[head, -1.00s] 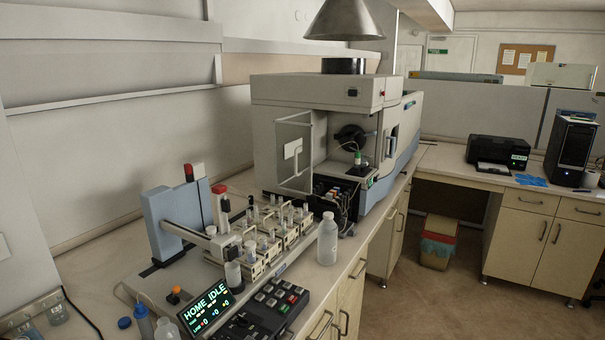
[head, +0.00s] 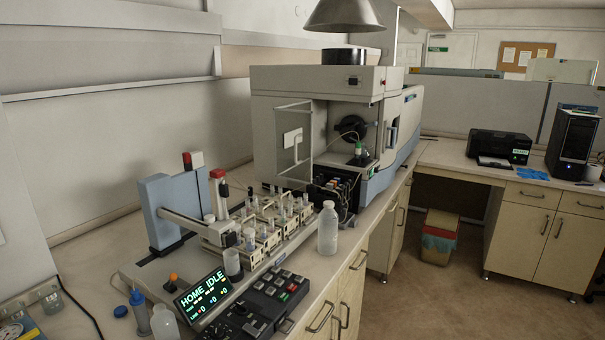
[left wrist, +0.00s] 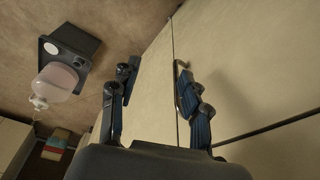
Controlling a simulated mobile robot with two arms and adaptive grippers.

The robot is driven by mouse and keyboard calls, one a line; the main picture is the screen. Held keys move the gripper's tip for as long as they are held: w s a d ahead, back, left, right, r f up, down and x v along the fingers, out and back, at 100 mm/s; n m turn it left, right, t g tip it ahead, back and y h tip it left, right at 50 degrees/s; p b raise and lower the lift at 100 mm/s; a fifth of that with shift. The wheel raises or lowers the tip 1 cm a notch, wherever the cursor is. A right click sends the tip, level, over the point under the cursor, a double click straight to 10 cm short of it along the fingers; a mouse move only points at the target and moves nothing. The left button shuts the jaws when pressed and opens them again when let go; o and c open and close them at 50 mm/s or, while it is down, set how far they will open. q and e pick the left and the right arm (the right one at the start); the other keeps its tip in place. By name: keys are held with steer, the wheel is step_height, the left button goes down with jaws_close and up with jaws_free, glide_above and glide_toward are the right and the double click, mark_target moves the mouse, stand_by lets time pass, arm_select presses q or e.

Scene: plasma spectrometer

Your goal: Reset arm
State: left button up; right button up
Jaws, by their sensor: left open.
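My left gripper (left wrist: 158,92) is open and empty in the left wrist view, its two fingers apart in front of pale cabinet doors. Neither gripper shows in the head view. The plasma spectrometer (head: 290,105) stands on the bench with its front compartment door open. In front of it is the autosampler with a grey-blue upright (head: 163,212), a horizontal arm (head: 195,222) and racks of vials (head: 268,228). The control panel's display (head: 203,292) reads HOME IDLE, with a keypad (head: 262,303) beside it.
A white bottle (head: 327,230) stands at the bench's front edge, right of the racks. Small bottles (head: 140,310) stand at the near left. A printer (head: 498,147) and computer tower (head: 572,140) are on the right bench.

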arm_select(q)
steer(key=s+a+f+b, duration=0.1)
steer(key=s+f+b, duration=0.1)
steer(key=s+f, duration=0.7)
steer(key=s+a+f+g+b, duration=0.1)
steer(key=s+a+f+b, duration=0.1)
steer(key=s+f, duration=0.6)
step_height(320, 180, down, 7)
steer(key=shift+s+r+b, duration=0.1)
steer(key=shift+s+b, duration=0.2)
steer(key=shift+s, duration=0.1)
